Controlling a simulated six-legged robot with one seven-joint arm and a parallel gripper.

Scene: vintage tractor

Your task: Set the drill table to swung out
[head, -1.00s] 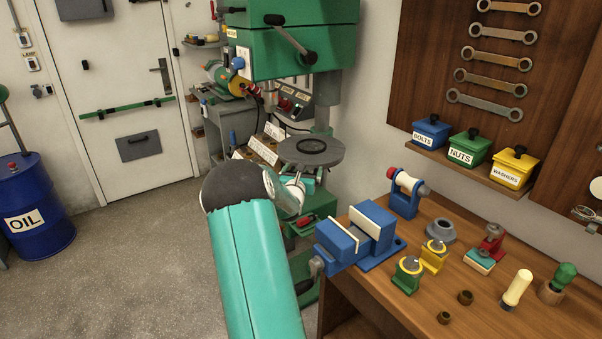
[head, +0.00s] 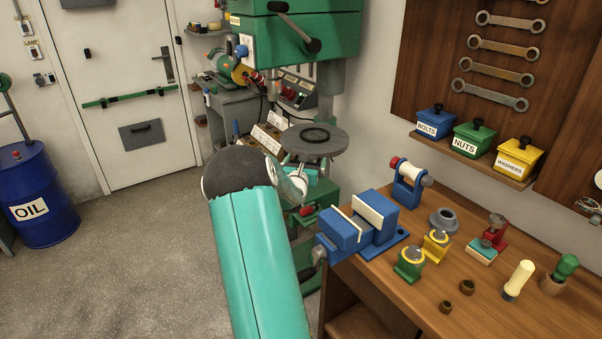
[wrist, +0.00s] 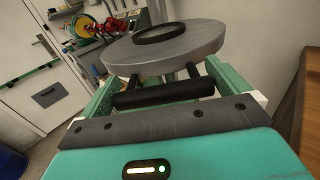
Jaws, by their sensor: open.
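The round grey drill table (head: 335,147), with a dark ring on top, stands out from the green drill press (head: 300,45). In the wrist view the table (wrist: 205,45) is close in front of my gripper (wrist: 162,78). The gripper's two green fingers are open and wide apart, below the table's near edge. A black bar (wrist: 165,91) lies crosswise between the fingers, with two dark rods leading toward the table; I cannot tell whether the fingers touch it. In the head view my arm hides the fingers.
The workbench (head: 405,290) is at the right, with a blue vise (head: 350,228) near the table. A blue oil drum (head: 45,205) stands at the left. A bench grinder (head: 222,67) is behind the press. The floor at the left is clear.

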